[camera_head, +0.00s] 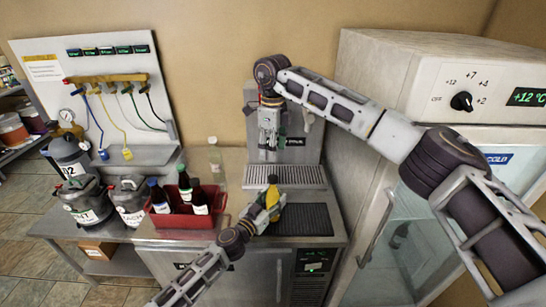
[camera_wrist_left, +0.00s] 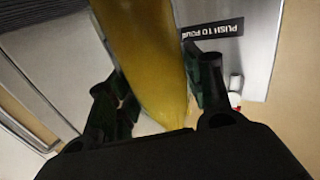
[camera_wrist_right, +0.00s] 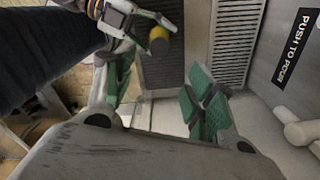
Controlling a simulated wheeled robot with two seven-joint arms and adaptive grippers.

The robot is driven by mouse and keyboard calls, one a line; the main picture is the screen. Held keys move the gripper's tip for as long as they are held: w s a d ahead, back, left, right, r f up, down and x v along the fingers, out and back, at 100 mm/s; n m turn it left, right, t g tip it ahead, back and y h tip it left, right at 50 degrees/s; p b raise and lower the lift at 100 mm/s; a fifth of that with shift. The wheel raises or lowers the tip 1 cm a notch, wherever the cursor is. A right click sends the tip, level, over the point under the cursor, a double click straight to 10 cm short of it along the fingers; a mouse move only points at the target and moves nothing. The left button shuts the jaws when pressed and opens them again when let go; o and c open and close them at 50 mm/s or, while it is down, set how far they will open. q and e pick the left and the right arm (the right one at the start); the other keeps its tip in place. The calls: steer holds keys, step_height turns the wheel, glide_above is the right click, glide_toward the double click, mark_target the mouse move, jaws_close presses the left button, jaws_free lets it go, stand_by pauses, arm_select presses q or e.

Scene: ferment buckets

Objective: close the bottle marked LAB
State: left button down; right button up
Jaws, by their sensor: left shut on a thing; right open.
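My left gripper (camera_head: 266,212) is shut on a long yellow object (camera_head: 272,198), held over the counter by the dark mat. In the left wrist view the yellow object (camera_wrist_left: 150,65) lies between the fingers; I cannot tell exactly what it is. A small dark top shows just above it in the head view. My right gripper (camera_head: 268,147) is open and empty, pointing down in front of the dispenser; its green finger pads (camera_wrist_right: 205,100) show apart in its wrist view. Several dark bottles (camera_head: 185,187) with white labels stand in a red crate (camera_head: 163,219). I cannot read LAB on any bottle.
The dispenser (camera_head: 312,150) has a drip grate (camera_head: 285,176), with a dark mat (camera_head: 310,220) in front. A clear bottle (camera_head: 214,155) stands behind the crate. Grey buckets (camera_head: 87,205) stand at left; a glass-doored fridge (camera_head: 420,215) is at right.

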stand_by(0.3)
arm_select(q)
steer(key=c, duration=0.5)
jaws_free()
steer(key=shift+c, duration=0.2)
steer(key=shift+s+a, duration=0.1)
steer(key=shift+s, duration=0.05)
steer(key=v, duration=1.1)
steer(key=shift+s+a, duration=0.2)
steer(key=shift+a, duration=0.05)
